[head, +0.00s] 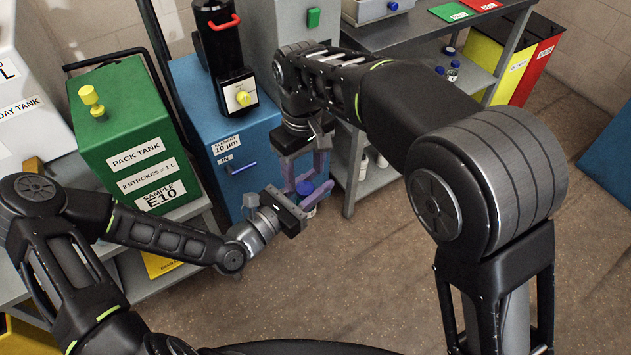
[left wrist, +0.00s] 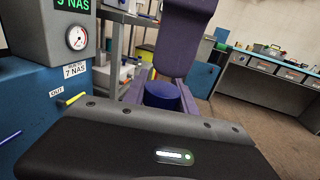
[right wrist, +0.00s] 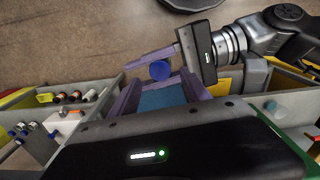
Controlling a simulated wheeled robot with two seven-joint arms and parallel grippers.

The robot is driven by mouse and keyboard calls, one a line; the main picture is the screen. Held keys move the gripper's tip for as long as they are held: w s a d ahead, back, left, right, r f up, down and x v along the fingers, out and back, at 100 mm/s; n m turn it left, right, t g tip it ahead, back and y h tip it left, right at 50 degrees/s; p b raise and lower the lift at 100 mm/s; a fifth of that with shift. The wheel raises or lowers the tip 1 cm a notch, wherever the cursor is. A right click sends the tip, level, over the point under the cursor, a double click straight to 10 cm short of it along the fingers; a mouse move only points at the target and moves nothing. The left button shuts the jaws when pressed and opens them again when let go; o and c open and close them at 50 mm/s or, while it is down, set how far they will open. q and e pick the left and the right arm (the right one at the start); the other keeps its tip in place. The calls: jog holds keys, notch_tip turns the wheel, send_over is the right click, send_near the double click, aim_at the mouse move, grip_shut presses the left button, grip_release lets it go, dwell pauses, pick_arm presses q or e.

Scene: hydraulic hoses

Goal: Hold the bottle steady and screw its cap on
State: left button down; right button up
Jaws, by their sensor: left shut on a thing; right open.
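The bottle (head: 310,212) is a small pale one, mostly hidden by the fingers of my left gripper (head: 314,196), which is shut on it. The blue cap (head: 305,187) sits at the bottle's top; it also shows in the left wrist view (left wrist: 162,94) and in the right wrist view (right wrist: 160,70). I cannot tell how far it is seated. My right gripper (head: 305,170) points down from above, open, its purple fingers on either side just above the cap. One of its fingers crosses the left wrist view above the cap. No contact with the cap is clear.
A blue cabinet (head: 190,85) and a green pack tank (head: 130,135) stand behind to the left. A grey shelf unit (head: 400,45) with small blue-capped bottles stands behind to the right. The floor (head: 350,270) in front is clear.

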aim_at(305, 188)
jog(key=shift+r, duration=0.15)
jog(key=shift+c, duration=1.3)
notch_tip(305, 188, up, 3)
jog(key=n, duration=0.3)
jog(key=shift+r, duration=0.1)
jog(key=shift+f, duration=4)
jog(key=shift+c, duration=0.2)
grip_shut()
